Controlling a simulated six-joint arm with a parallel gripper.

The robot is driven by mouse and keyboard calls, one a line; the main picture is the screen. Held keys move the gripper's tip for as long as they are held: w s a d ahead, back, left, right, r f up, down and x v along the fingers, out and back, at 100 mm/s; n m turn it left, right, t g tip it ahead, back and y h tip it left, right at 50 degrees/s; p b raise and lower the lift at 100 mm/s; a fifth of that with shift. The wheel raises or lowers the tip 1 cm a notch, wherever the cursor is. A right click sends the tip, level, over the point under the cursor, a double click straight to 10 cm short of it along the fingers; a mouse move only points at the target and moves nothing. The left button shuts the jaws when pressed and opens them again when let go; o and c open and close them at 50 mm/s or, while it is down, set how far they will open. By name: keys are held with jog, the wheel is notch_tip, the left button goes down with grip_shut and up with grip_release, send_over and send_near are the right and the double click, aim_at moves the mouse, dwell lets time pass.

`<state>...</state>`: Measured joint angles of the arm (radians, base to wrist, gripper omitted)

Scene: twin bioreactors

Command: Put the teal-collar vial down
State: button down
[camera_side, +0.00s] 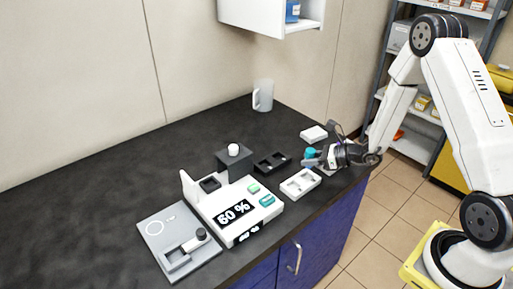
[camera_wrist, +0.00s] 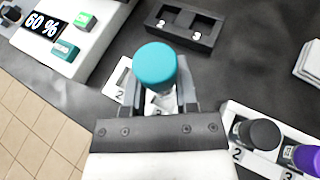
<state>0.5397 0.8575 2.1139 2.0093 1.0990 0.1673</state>
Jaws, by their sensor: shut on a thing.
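The teal-collar vial (camera_wrist: 155,68) is between the two fingers of my gripper (camera_wrist: 158,90), its teal top facing the wrist camera. In the side view, its teal top (camera_side: 310,153) shows at the tip of my gripper (camera_side: 317,158), near the counter's right front edge. A white tray (camera_side: 300,184) with recesses lies just in front of the gripper in that view. In the wrist view, a white holder (camera_wrist: 116,90) marked "2" shows partly behind the vial. The vial's lower part is mostly hidden, so I cannot tell whether it touches anything.
A dark two-slot rack (camera_wrist: 185,22) stands close by, apparently empty. A pale rack (camera_wrist: 228,112) holds a black-topped vial (camera_wrist: 260,135) and a purple-topped vial (camera_wrist: 306,158). The device showing "60 %" (camera_side: 235,212) is to the left. A white mug (camera_side: 263,96) stands at the back.

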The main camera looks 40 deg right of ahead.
aim_at(307, 180)
jog(key=shift+f, duration=0.7)
jog(key=shift+f, duration=1.8)
jog(key=shift+c, duration=1.9)
grip_release()
jog(key=shift+f, duration=0.1)
jog(key=shift+v, duration=6.05)
jog(key=shift+a, duration=0.1)
